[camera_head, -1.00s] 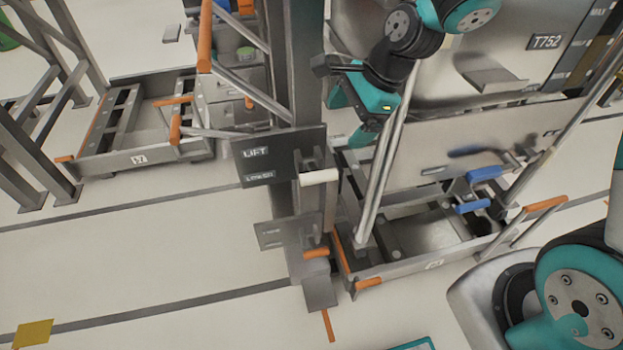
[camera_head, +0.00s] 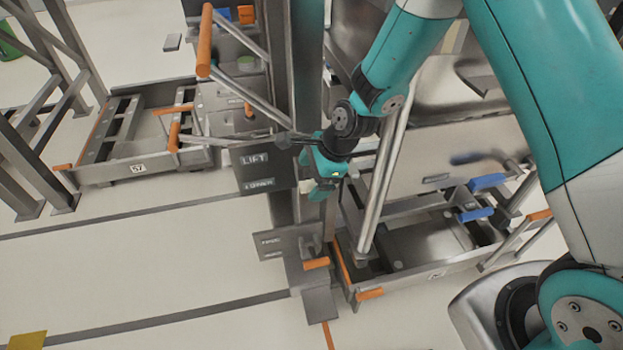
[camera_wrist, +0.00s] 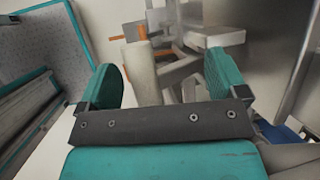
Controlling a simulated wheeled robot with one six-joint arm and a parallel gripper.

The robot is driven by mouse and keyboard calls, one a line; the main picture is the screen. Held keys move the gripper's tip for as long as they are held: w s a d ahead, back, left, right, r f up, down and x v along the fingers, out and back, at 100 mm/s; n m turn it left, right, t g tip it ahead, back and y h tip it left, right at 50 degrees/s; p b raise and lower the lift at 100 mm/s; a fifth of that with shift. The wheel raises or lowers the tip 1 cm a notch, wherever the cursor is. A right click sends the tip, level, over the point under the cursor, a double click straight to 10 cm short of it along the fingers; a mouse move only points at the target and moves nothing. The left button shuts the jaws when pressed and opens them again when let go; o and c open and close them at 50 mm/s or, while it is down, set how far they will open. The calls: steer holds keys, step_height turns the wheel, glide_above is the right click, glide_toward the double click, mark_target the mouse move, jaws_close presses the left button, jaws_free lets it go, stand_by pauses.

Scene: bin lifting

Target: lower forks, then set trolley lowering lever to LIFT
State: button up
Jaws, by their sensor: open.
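The dark plate (camera_head: 262,175) marked LIFT and LOWER is on the trolley's grey column, in the middle of the head view. In the wrist view a pale cylindrical handle (camera_wrist: 143,72) shows between the fingers of my gripper (camera_wrist: 165,80), nearer the left finger. The fingers are spread, and I cannot tell whether either touches it. A lower plate (camera_head: 282,242) carries an orange-gripped lever (camera_head: 316,263). I cannot make out the forks with certainty.
A steel bin (camera_head: 430,150) stands right of the column, over a trolley base (camera_head: 400,280) with blue-gripped parts (camera_head: 476,214). A slanted steel bar (camera_head: 385,175) runs close to my arm. Another trolley (camera_head: 140,165) stands at left. The floor in front is clear.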

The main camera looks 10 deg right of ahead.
steer(key=shift+w+a+f, duration=0.1)
steer(key=shift+a+f, duration=0.15)
steer(key=shift+f, duration=0.3)
steer(key=c, duration=1.3)
